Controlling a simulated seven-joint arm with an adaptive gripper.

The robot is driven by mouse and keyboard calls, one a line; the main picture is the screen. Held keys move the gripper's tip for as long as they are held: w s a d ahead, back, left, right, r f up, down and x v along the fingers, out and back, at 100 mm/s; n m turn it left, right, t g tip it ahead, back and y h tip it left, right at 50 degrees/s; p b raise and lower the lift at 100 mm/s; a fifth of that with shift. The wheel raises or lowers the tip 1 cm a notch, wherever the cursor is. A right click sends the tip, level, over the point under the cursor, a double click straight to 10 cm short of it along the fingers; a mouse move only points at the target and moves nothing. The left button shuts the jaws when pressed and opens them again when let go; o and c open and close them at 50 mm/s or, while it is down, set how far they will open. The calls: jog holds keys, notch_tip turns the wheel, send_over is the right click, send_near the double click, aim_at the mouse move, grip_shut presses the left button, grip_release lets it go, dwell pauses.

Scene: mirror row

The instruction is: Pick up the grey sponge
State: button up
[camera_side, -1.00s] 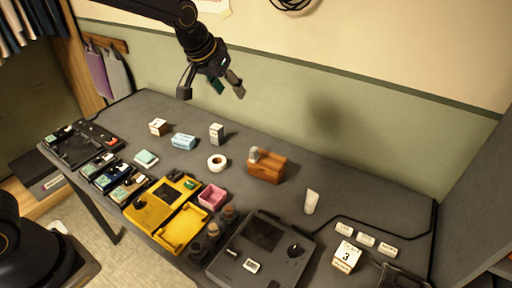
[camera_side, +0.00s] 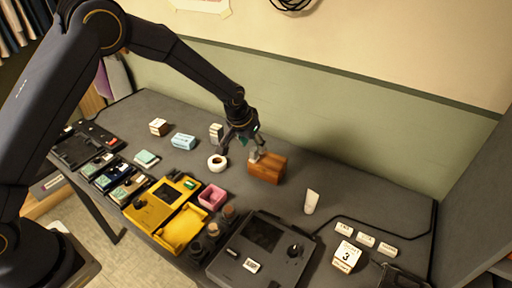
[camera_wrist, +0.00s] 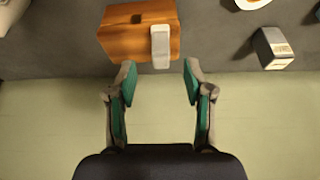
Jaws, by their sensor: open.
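A small light grey block, which looks like the grey sponge (camera_wrist: 160,46), is at the near edge of a wooden box (camera_wrist: 118,42) in the wrist view. In the side view the sponge (camera_side: 254,156) shows at the upper left of the wooden box (camera_side: 268,170), partly hidden by my gripper. My gripper (camera_wrist: 160,72) is open and empty, its green-padded fingers spread to either side of the sponge's line. The fingertips stop just short of the sponge in the wrist view. In the side view my gripper (camera_side: 243,148) is close above it.
A white tube (camera_side: 311,201) stands to the right. The wall is close behind. Yellow trays (camera_side: 182,229) and a dark device (camera_side: 262,246) fill the front.

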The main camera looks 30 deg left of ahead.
aim_at(254, 149)
jog(key=x, duration=0.4)
jog(key=shift+w+f, duration=0.1)
jog(key=shift+f, duration=0.3)
jog(key=shift+a, duration=0.1)
grip_shut()
